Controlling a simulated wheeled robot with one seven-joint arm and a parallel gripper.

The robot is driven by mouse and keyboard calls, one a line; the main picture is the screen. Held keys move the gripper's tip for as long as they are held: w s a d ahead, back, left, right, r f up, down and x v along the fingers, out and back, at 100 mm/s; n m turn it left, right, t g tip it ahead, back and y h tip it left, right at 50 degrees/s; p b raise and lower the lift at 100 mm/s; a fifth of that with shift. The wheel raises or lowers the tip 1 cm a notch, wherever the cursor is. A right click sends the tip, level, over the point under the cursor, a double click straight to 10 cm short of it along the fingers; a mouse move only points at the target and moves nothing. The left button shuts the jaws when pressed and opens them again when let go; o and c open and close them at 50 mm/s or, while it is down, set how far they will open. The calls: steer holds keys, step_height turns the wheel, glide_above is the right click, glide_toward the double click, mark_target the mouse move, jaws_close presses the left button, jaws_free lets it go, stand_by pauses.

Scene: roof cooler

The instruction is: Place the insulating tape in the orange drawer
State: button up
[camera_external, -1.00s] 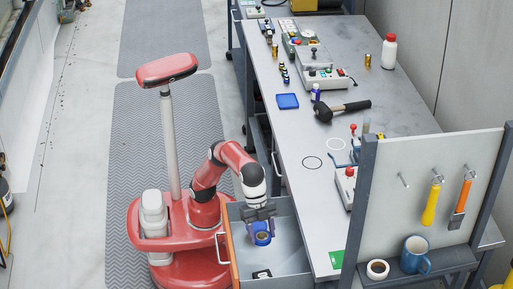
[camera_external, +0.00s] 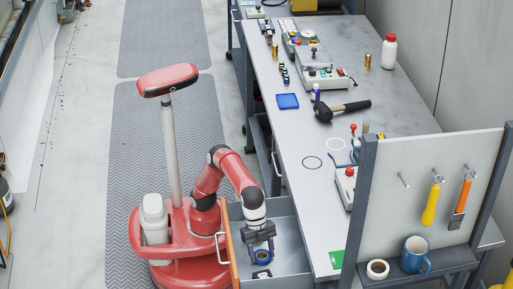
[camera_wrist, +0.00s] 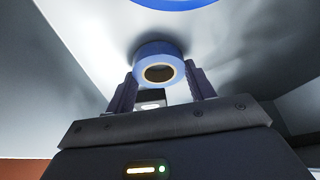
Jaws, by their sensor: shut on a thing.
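The insulating tape is a blue roll (camera_external: 262,257) with a brown core. My gripper (camera_external: 261,248) is shut on it and holds it within the open drawer. In the wrist view the roll (camera_wrist: 159,63) sits between the two fingers (camera_wrist: 160,88). The drawer has an orange front (camera_external: 233,264) and a grey inside (camera_external: 291,250), and is pulled out from under the workbench. I cannot tell whether the roll touches the drawer floor.
A small black-and-white item (camera_external: 262,273) lies in the drawer near the tape. The grey workbench (camera_external: 310,205) stands just right of the drawer.

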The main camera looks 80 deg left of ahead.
steer(key=o, duration=0.9)
steer(key=shift+f, duration=0.1)
steer(key=shift+o, duration=0.2)
steer(key=p+v, duration=0.3)
steer(key=v, duration=0.9)
steer(key=shift+p, duration=0.4)
